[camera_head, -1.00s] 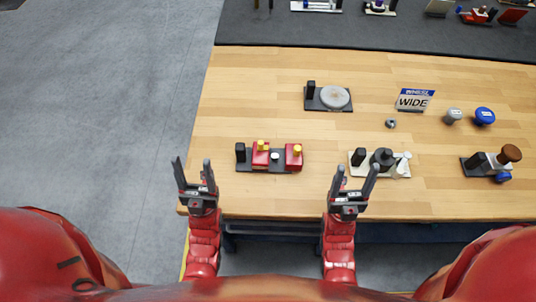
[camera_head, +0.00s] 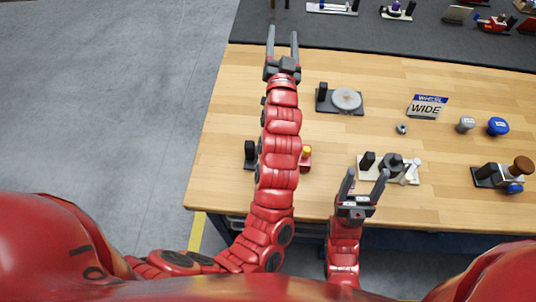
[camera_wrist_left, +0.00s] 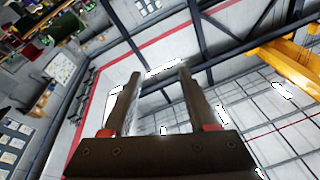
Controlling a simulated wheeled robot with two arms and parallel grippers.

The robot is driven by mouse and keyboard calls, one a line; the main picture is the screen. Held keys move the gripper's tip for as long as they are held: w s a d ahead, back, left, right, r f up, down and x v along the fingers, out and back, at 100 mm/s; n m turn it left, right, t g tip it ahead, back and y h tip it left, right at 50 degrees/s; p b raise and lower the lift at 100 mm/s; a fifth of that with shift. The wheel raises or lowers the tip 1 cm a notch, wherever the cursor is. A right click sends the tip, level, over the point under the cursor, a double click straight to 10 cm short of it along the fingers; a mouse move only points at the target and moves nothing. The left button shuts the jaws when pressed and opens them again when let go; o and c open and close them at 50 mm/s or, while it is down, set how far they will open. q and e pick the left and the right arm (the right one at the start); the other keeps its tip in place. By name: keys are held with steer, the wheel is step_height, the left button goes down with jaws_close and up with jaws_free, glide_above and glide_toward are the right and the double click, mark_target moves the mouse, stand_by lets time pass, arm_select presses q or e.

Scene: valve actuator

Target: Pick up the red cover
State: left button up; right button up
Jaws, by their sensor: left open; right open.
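A red block (camera_head: 305,163) with a yellow top (camera_head: 306,151) shows just right of my left arm on the table in the head view. A dark upright post (camera_head: 250,152) of the same unit shows left of the arm. The rest of that unit is hidden behind the arm, and I cannot tell which red part is the cover. My left gripper (camera_head: 283,34) is open and empty, far above and beyond the unit; the left wrist view also shows its open jaws (camera_wrist_left: 159,76). My right gripper (camera_head: 367,180) is open and empty near the table's front edge.
Right of my left arm on the wooden table (camera_head: 225,115) are a base with a round grey disc (camera_head: 347,99), a "WIDE" sign (camera_head: 427,106), a small nut (camera_head: 402,128), grey and blue knobs (camera_head: 498,126), a white-based unit (camera_head: 370,175) and a brown-knobbed unit (camera_head: 522,166).

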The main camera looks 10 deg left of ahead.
arm_select(q)
steer(key=s+a+f+n+g+y, duration=0.35)
steer(key=s+f+n+g, duration=0.25)
steer(key=s+f+g, duration=0.45)
steer(key=s+d+f+g+h, duration=0.2)
steer(key=s+d+g+h, duration=0.1)
steer(key=s+g, duration=0.35)
steer(key=shift+t, duration=0.3)
steer(key=x, duration=0.2)
steer(key=s+x, duration=0.1)
steer(key=x, duration=0.2)
steer(key=shift+f, duration=0.5)
steer(key=x, duration=0.5)
steer(key=shift+f, duration=0.4)
steer(key=shift+d, duration=0.1)
jaws_close()
